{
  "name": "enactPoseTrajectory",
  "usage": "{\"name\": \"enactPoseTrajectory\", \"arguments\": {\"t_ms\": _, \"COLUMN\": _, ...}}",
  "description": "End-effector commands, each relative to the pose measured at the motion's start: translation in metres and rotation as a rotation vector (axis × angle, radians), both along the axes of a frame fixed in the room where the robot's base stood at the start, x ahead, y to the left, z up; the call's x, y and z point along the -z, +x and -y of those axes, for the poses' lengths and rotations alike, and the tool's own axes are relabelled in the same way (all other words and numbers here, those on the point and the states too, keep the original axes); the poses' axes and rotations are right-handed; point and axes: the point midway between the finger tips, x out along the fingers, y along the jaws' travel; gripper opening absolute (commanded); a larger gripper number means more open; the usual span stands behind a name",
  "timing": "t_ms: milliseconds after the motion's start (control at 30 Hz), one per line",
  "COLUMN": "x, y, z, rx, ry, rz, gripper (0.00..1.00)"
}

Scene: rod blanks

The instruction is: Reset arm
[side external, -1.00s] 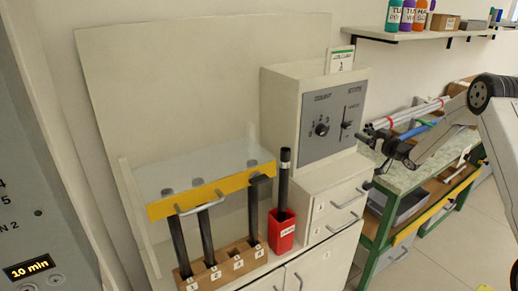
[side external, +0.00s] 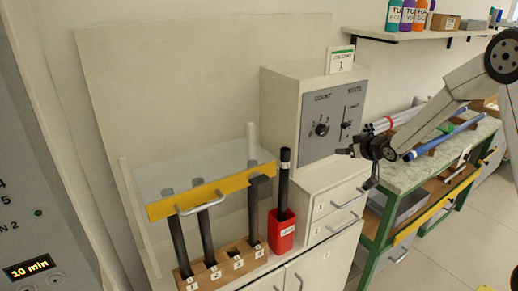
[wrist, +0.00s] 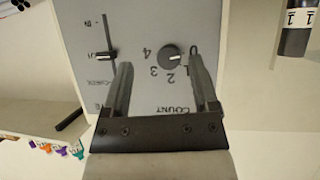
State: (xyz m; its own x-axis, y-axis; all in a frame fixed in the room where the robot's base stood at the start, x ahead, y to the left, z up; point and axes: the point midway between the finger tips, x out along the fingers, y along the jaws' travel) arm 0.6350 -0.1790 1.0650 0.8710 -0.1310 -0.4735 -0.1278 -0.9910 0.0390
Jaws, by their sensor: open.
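My gripper (side external: 354,168) is open and empty in the side external view. It hangs in the air to the right of the grey control panel (side external: 333,120), with its fingers toward the cabinet. In the wrist view my gripper (wrist: 161,67) has its two fingers spread, with nothing between them. Behind them the panel shows upside down, with the COUNT knob (wrist: 169,57) and the STATE slider (wrist: 105,55). I cannot tell from the pictures whether the fingers touch the panel.
Black rods (side external: 179,245) stand in a numbered wooden block (side external: 225,266) behind a yellow-edged clear guard (side external: 215,190). A red holder (side external: 281,231) holds another rod (side external: 284,175). A green-framed bench (side external: 425,170) with rods stands at right. A shelf (side external: 425,35) holds bottles.

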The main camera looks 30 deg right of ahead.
Motion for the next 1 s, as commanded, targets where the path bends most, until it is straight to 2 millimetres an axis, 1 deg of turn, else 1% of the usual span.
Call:
{"name": "enactPoseTrajectory", "arguments": {"t_ms": 33, "x": -0.001, "y": -0.01, "z": -0.017, "rx": -0.001, "ry": 0.003, "rz": -0.051, "gripper": 0.76}}
{"name": "enactPoseTrajectory", "arguments": {"t_ms": 167, "x": 0.005, "y": -0.042, "z": -0.052, "rx": 0.002, "ry": 0.014, "rz": -0.198, "gripper": 0.76}}
{"name": "enactPoseTrajectory", "arguments": {"t_ms": 267, "x": 0.01, "y": -0.073, "z": -0.079, "rx": -0.003, "ry": 0.024, "rz": -0.315, "gripper": 0.76}}
{"name": "enactPoseTrajectory", "arguments": {"t_ms": 367, "x": 0.015, "y": -0.107, "z": -0.105, "rx": -0.016, "ry": 0.036, "rz": -0.433, "gripper": 0.76}}
{"name": "enactPoseTrajectory", "arguments": {"t_ms": 400, "x": 0.017, "y": -0.121, "z": -0.115, "rx": -0.023, "ry": 0.042, "rz": -0.48, "gripper": 0.76}}
{"name": "enactPoseTrajectory", "arguments": {"t_ms": 467, "x": 0.02, "y": -0.144, "z": -0.13, "rx": -0.036, "ry": 0.05, "rz": -0.552, "gripper": 0.76}}
{"name": "enactPoseTrajectory", "arguments": {"t_ms": 500, "x": 0.022, "y": -0.159, "z": -0.139, "rx": -0.044, "ry": 0.056, "rz": -0.596, "gripper": 0.76}}
{"name": "enactPoseTrajectory", "arguments": {"t_ms": 600, "x": 0.026, "y": -0.193, "z": -0.157, "rx": -0.066, "ry": 0.07, "rz": -0.697, "gripper": 0.76}}
{"name": "enactPoseTrajectory", "arguments": {"t_ms": 700, "x": 0.029, "y": -0.219, "z": -0.169, "rx": -0.087, "ry": 0.08, "rz": -0.772, "gripper": 0.76}}
{"name": "enactPoseTrajectory", "arguments": {"t_ms": 800, "x": 0.03, "y": -0.236, "z": -0.176, "rx": -0.099, "ry": 0.088, "rz": -0.819, "gripper": 0.76}}
{"name": "enactPoseTrajectory", "arguments": {"t_ms": 900, "x": 0.031, "y": -0.243, "z": -0.179, "rx": -0.105, "ry": 0.091, "rz": -0.841, "gripper": 0.76}}
{"name": "enactPoseTrajectory", "arguments": {"t_ms": 1000, "x": 0.032, "y": -0.245, "z": -0.18, "rx": -0.106, "ry": 0.092, "rz": -0.846, "gripper": 0.76}}
